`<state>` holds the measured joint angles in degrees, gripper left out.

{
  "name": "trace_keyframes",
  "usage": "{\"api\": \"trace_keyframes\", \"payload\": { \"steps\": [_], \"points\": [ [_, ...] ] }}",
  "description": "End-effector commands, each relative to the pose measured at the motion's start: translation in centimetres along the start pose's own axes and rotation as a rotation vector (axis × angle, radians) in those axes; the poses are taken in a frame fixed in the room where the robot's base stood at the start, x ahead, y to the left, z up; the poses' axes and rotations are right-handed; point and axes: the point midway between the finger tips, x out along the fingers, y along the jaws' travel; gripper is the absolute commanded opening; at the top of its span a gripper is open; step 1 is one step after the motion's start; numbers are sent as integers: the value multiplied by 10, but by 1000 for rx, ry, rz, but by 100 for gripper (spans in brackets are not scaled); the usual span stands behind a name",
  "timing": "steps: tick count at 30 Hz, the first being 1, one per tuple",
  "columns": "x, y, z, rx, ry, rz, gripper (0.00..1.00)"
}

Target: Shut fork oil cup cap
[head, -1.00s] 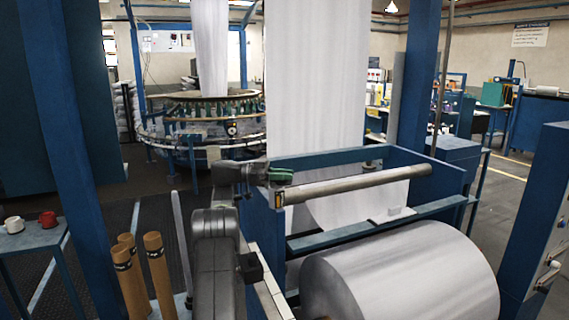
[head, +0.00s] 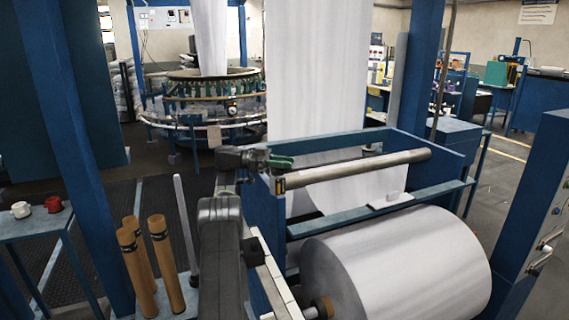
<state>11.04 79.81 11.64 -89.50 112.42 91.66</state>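I cannot make out the fork oil cup or its cap for certain. A small dark fitting (head: 372,148) sits at the back wall of the blue winding frame (head: 264,222), too small to identify. My gripper (head: 281,162), with green parts, is at the end of my grey arm, above the left end of the frame and near the end of the pale roller bar (head: 350,168). Its fingers are too small to tell whether they are open or shut. I see nothing held in it.
A large white fabric roll (head: 400,262) fills the lower right. A teal crossbar (head: 330,222) carries a small white item (head: 395,196). Brown tubes (head: 167,265) stand at lower left, beside a table (head: 32,228) with cups. The circular loom (head: 205,105) stands behind.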

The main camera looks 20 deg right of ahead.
Motion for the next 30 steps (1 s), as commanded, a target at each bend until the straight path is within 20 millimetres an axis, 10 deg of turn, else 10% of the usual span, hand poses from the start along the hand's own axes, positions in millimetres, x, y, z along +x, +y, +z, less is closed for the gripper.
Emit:
{"api": "trace_keyframes", "payload": {
  "steps": [30],
  "points": [
    [1, -4, 6, -1, -2, -104, 43]
  ]
}}
